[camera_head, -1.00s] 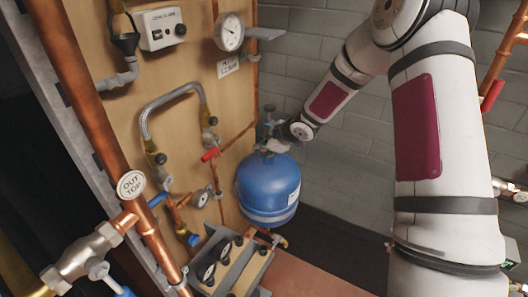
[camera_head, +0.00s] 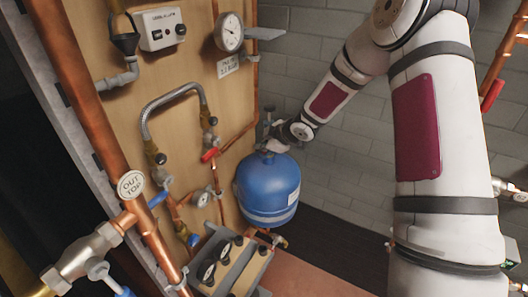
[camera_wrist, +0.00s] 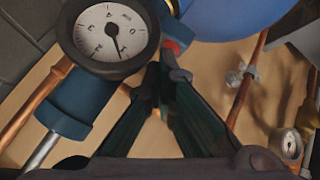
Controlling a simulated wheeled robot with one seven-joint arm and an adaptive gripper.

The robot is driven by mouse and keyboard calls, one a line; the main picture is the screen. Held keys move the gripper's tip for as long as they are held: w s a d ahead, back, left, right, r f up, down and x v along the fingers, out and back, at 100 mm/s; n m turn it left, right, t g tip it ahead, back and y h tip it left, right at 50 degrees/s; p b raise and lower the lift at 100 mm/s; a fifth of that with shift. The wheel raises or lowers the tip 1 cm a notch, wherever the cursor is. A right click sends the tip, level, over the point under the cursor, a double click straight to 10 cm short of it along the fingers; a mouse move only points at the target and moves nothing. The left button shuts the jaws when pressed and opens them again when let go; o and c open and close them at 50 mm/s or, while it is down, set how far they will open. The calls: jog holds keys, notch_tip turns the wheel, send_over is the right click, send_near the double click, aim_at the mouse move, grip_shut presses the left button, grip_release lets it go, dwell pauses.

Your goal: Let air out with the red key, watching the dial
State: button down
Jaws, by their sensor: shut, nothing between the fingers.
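My gripper (camera_wrist: 165,80) shows in the wrist view with its dark fingers shut and empty. Their tips are close beside a small red part (camera_wrist: 173,47), which may be the red key; its shape is mostly hidden and I cannot tell whether they touch. A round white dial (camera_wrist: 110,32) with a dark rim is large at the upper left, its needle pointing down and slightly right. In the head view my gripper (camera_head: 272,146) is small, at the top of the blue tank (camera_head: 268,190); its fingertips are not clear there.
The wooden panel carries an upper gauge (camera_head: 229,32), a white box (camera_head: 158,28), a braided hose (camera_head: 170,98), a red-handled valve (camera_head: 209,155) and a small lower gauge (camera_head: 201,198). A thick copper pipe (camera_head: 90,100) runs at left.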

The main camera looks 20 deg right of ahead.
jog(key=shift+r+p, duration=0.7)
jog(key=shift+r, duration=0.1)
notch_tip(320, 180, up, 3)
jog(key=shift+s+p, duration=0.1)
jog(key=shift+p, duration=1.05)
notch_tip(320, 180, up, 2)
jog(key=shift+p, duration=0.55)
dwell(0.6)
